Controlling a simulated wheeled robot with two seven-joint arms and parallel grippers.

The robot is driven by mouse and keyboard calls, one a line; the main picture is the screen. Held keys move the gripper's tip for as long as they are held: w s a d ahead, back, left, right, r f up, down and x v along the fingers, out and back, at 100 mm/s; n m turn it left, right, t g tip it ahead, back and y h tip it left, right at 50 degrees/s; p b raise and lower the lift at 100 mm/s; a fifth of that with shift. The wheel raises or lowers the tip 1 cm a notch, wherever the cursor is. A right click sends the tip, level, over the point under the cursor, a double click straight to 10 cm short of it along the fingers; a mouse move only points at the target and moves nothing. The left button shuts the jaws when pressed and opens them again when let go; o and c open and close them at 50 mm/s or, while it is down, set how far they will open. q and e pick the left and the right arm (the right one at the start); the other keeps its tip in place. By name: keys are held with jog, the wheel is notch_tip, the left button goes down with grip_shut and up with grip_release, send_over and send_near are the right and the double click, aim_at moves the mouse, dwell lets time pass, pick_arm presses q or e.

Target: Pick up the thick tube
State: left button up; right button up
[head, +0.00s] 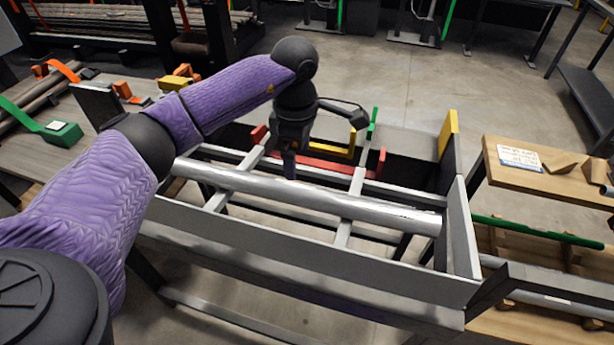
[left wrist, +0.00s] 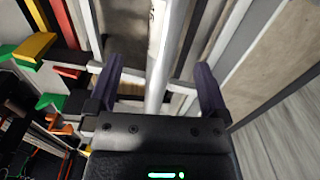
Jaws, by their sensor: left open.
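The thick tube (head: 310,196) is a long silvery cylinder lying across the grey rack's crossbars, from the left side to the right end plate. My left gripper (head: 290,165) points down at the tube's far edge, left of its middle. In the left wrist view the tube (left wrist: 159,60) runs between the two spread fingers of my left gripper (left wrist: 158,90), with a gap on either side. The gripper is open and holds nothing. My right gripper is not in view.
The grey metal rack (head: 330,262) has a raised front rail and a tall right end plate (head: 462,230). Red, yellow and green brackets stand behind the tube. A wooden table (head: 550,185) with a paper label is at the right. Open floor lies behind.

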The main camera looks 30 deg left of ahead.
aim_at(294, 187)
pick_arm(q)
jog(key=f, duration=0.3)
jog(key=f+b, duration=0.1)
jog(key=f, duration=0.1)
jog(key=s+f+b, duration=0.1)
jog(key=f, duration=0.2)
jog(key=shift+a+f, duration=0.2)
jog(key=shift+f, duration=0.35)
jog(key=c, duration=1)
grip_shut()
jog(key=shift+r, duration=0.1)
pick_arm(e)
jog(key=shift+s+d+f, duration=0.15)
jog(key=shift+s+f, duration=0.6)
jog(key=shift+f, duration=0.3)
